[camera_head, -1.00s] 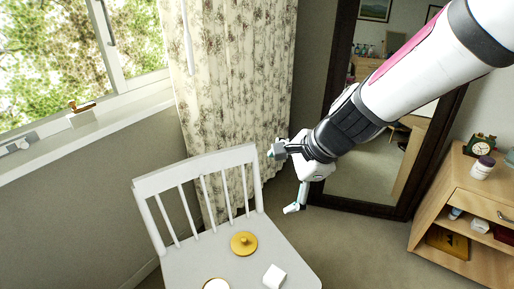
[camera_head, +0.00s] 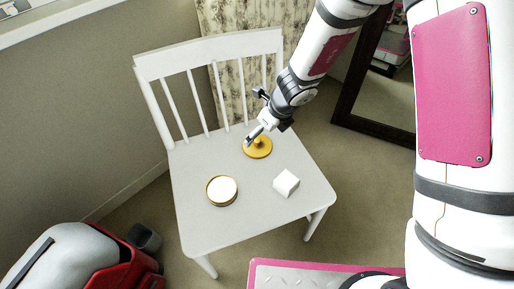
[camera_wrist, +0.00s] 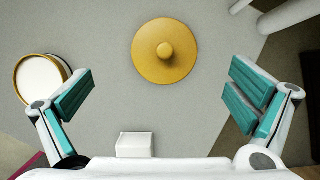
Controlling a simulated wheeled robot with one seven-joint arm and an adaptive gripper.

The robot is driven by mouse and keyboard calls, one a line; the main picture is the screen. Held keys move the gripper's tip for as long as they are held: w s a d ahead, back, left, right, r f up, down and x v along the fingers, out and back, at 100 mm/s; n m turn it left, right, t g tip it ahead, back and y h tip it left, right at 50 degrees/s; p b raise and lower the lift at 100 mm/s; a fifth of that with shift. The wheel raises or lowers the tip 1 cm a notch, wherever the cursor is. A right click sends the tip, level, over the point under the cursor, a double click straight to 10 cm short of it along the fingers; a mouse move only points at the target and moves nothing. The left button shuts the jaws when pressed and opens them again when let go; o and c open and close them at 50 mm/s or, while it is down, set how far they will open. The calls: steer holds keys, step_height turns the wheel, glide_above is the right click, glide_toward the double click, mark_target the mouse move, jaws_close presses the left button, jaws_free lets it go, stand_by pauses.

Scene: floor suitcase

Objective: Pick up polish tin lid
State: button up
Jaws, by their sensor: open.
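The polish tin lid (camera_head: 257,149) is a round golden disc with a small knob on top. It lies on the white chair seat (camera_head: 240,216) near the backrest. The lid also shows in the wrist view (camera_wrist: 164,51), ahead of my gripper and roughly centred between its fingers. My gripper (camera_head: 256,133) is just above the lid in the head view, partly covering it. In the wrist view my gripper (camera_wrist: 163,97) is wide open with teal pads apart and nothing between them. The open polish tin (camera_head: 221,190), golden with pale contents, stands on the seat to the left.
A white block (camera_head: 286,183) lies on the seat right of the tin. The chair backrest (camera_head: 208,55) rises behind the lid. A red and grey suitcase (camera_head: 75,262) is on the floor at lower left. A mirror (camera_head: 385,85) stands behind on the right.

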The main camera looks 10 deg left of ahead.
mark_target(258, 141)
steer(key=b+x, duration=0.1)
steer(key=x, duration=0.2)
steer(key=shift+w+f+b, duration=0.1)
steer(key=shift+f+b, duration=0.2)
steer(key=shift+d+b+x, duration=0.2)
steer(key=shift+b+x, duration=1.3)
steer(key=shift+x, duration=1.2)
steer(key=c, duration=1.1)
steer(key=shift+o, duration=0.2)
